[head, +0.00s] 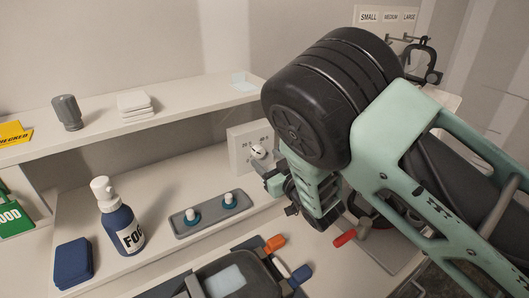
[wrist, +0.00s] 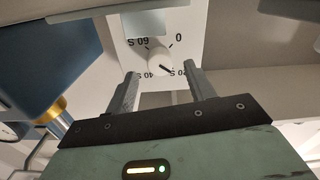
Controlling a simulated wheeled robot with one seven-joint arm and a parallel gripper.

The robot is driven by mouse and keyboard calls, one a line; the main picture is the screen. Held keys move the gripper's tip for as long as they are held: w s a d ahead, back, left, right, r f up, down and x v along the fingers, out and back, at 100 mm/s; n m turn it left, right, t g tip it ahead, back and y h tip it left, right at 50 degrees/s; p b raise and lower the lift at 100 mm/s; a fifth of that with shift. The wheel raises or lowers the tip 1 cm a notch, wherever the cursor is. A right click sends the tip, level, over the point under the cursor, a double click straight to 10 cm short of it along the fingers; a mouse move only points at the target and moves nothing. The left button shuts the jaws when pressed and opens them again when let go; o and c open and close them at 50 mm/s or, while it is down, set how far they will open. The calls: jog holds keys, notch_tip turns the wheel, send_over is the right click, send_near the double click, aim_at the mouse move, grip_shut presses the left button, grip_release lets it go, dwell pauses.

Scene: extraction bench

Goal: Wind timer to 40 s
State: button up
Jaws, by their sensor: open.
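The timer (head: 242,143) is a white plate on the back wall with a round white knob (head: 257,152). In the wrist view the timer plate (wrist: 195,25) appears upside down, with marks 0, 20 S, 40 S and 60 S around the knob (wrist: 158,58). A short dark line on the knob points to the lower right, roughly toward 20 S. My gripper (wrist: 161,80) is open, its two fingers apart just short of the knob with nothing between them. In the head view my gripper (head: 268,176) is beside the timer and partly covers it.
A grey tray with two white-topped knobs (head: 210,208) lies left of my gripper. A blue FOG bottle (head: 120,220) and blue pads (head: 74,263) stand further left. A shelf (head: 185,102) runs above. A red-handled item (head: 345,238) is below my arm.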

aim_at(258, 152)
jog(key=shift+x, duration=1.1)
jog(key=c, duration=1)
jog(key=shift+o, duration=0.2)
jog(key=o, duration=1)
jog(key=shift+c, duration=0.2)
